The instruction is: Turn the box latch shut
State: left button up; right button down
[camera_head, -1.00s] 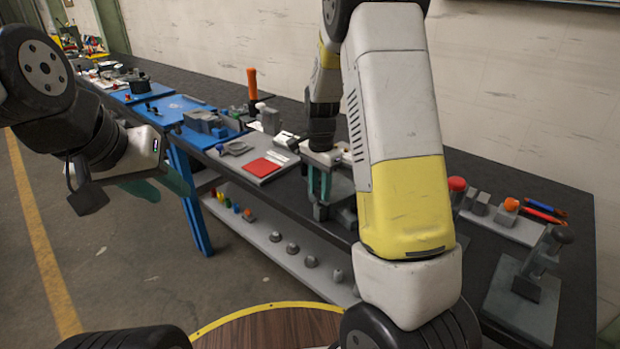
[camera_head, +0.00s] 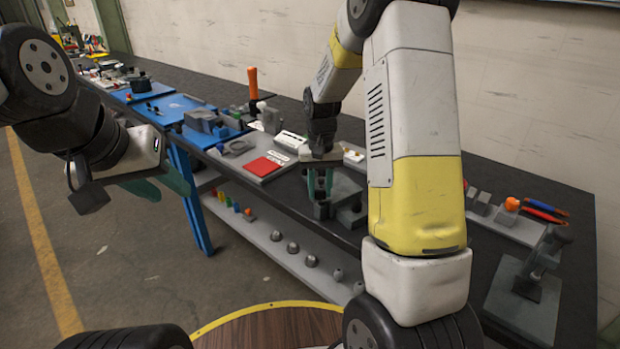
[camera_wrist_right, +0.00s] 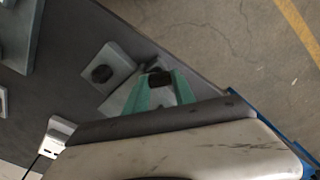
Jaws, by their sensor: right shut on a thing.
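My right gripper (camera_head: 320,188) points down over the front edge of the dark bench, in the middle of the head view. Its teal fingers are shut on a small dark block (camera_wrist_right: 160,79), which I take to be the latch. In the right wrist view the block sits between the fingertips (camera_wrist_right: 160,88), over a grey piece (camera_wrist_right: 117,100) that I take to be part of the box. The fingers and wrist hide much of it. My left gripper (camera_head: 165,190) is open and empty, over the floor left of the bench.
A grey plate with a dark round knob (camera_wrist_right: 102,74) lies beside the held block. A red pad (camera_head: 266,166) lies to the left on the bench. A grey fixture (camera_head: 527,285) stands at the right. Several small parts lie on the lower shelf (camera_head: 265,240).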

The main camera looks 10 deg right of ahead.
aim_at(320, 191)
jog(key=n, duration=0.5)
jog(key=shift+s+n, duration=0.1)
jog(key=shift+n, duration=0.2)
dwell(0.4)
jog(key=c, duration=1)
grip_release()
jog(key=shift+c, duration=0.2)
notch_tip(320, 191, up, 7)
jog(key=shift+r, duration=0.4)
